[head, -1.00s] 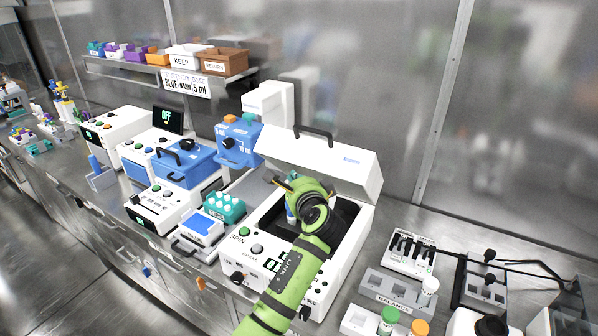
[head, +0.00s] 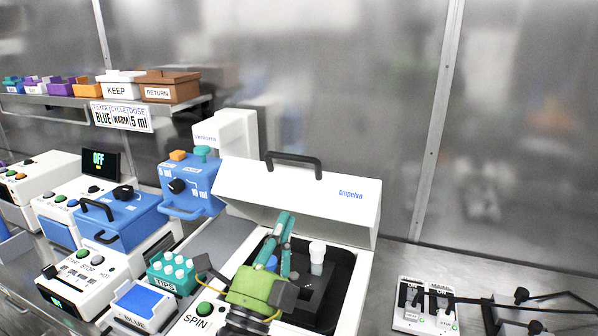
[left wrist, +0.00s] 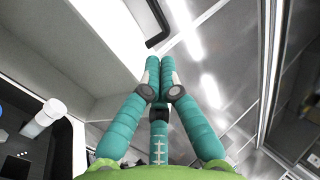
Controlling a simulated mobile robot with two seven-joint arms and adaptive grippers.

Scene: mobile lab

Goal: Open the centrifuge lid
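The centrifuge (head: 355,300) is a white box with its lid (head: 300,198) raised and tilted back, so the dark chamber (head: 340,275) is exposed. A black handle (head: 293,160) sits on the lid's upper edge; it also shows in the left wrist view (left wrist: 158,24). A white-capped tube (head: 317,260) stands in the chamber. My left gripper (head: 285,220), green with teal fingers, is in front of the open lid, over the chamber. Its fingertips meet in the left wrist view (left wrist: 160,65) with nothing visible between them, apart from the handle. My right gripper is not in view.
A teal tip rack (head: 170,272) and blue-topped devices (head: 125,220) stand left of the centrifuge. A blue box (head: 190,187) is behind left. A white panel with black parts (head: 425,308) and cables are at right. Bare bench (head: 395,257) lies between.

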